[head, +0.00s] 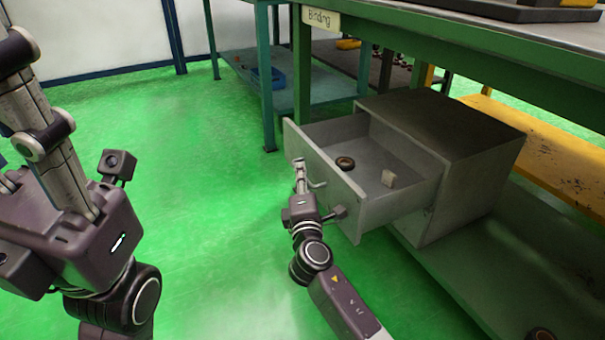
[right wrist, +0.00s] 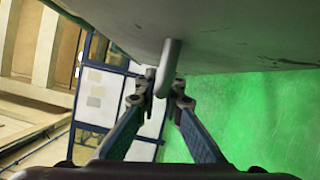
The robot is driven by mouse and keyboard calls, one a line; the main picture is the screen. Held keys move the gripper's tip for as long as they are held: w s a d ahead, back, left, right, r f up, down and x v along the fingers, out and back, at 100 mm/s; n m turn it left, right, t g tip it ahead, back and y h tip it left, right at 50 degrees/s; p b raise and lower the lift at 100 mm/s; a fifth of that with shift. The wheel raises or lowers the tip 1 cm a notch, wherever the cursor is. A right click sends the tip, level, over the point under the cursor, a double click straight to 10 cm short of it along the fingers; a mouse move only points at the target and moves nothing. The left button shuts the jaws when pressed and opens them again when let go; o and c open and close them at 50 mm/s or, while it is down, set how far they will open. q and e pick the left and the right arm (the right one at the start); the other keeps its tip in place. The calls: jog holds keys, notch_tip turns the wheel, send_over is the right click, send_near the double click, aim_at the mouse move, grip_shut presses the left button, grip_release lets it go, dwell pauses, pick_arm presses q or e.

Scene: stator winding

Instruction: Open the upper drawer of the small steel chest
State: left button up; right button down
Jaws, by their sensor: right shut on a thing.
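The small steel chest (head: 475,165) sits on the lower shelf of the green bench. Its upper drawer (head: 405,210) is pulled well out to the left. A brown ring (head: 345,162) and a small pale block (head: 388,178) lie inside it. My right gripper (head: 300,170) is at the drawer's front panel, shut on the drawer handle (head: 318,184). In the right wrist view the handle (right wrist: 168,65) stands out from the grey panel, between the fingertips (right wrist: 160,88).
The green bench (head: 440,42) with a "Binding" label (head: 321,18) stands over the chest. One of its legs (head: 302,70) rises behind the drawer. A blue bin (head: 266,75) sits on a shelf farther back. The green floor (head: 210,200) left of the drawer is clear.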

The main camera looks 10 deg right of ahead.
jog(key=c, duration=2)
grip_release()
jog(key=shift+f, duration=0.1)
jog(key=shift+c, duration=0.2)
jog(key=s, duration=1.2)
jog(key=shift+a+f, duration=0.2)
jog(key=shift+f, duration=0.2)
